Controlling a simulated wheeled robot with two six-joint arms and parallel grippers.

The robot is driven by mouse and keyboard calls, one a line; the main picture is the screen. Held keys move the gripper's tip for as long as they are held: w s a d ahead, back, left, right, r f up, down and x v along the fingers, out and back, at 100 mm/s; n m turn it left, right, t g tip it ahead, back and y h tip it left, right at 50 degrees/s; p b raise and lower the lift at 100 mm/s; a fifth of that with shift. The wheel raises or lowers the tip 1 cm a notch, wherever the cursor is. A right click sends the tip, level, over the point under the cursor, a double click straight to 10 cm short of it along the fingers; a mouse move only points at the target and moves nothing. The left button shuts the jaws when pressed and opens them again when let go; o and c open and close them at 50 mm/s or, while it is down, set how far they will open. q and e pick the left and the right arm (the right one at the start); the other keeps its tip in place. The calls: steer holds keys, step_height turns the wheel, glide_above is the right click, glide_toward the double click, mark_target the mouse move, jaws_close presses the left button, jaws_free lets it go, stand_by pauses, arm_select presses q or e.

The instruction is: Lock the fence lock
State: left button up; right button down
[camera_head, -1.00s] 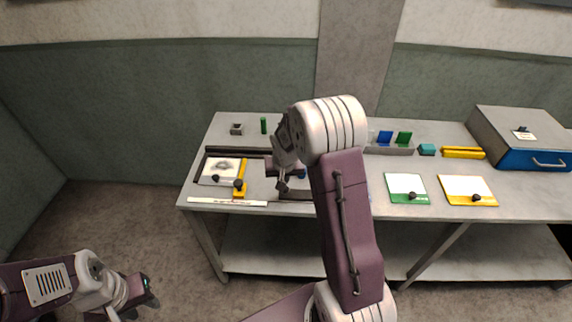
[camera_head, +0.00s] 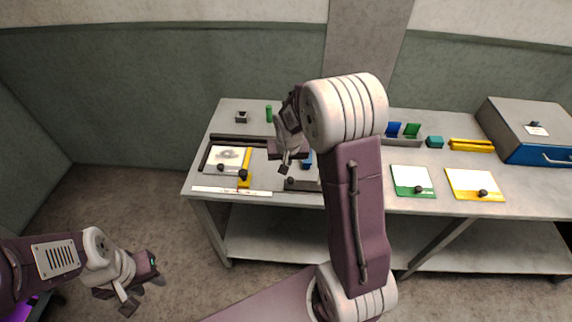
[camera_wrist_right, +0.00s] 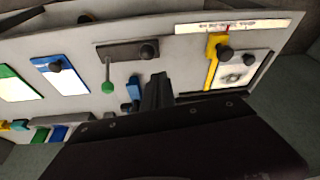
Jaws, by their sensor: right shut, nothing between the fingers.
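The yellow fence (camera_head: 245,167) stands at the right side of a framed white plate at the bench's left end. A black knob (camera_head: 243,175) sits on it. Fence (camera_wrist_right: 212,62) and knob (camera_wrist_right: 225,52) also show in the right wrist view. My right gripper (camera_head: 284,168) is shut and empty, above the bench to the right of the fence. In its wrist view the shut fingers (camera_wrist_right: 157,82) are apart from the knob. My left gripper (camera_head: 142,290) hangs low at the left, off the bench; its jaw gap is unclear.
A dark plate (camera_wrist_right: 120,51) with a black knob and a green-tipped lever lies beside the fence. Green (camera_head: 411,181) and yellow (camera_head: 472,185) boards lie to the right. A blue-grey box (camera_head: 528,130) stands at the far right. A white strip (camera_head: 230,191) lies along the front edge.

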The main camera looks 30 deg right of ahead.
steer(key=s+a+r, duration=0.2)
steer(key=s+r, duration=0.1)
steer(key=s, duration=0.2)
steer(key=shift+s+a+r+b, duration=0.15)
steer(key=shift+a+r+b, duration=0.05)
steer(key=shift+a+b, duration=0.15)
steer(key=shift+s, duration=0.1)
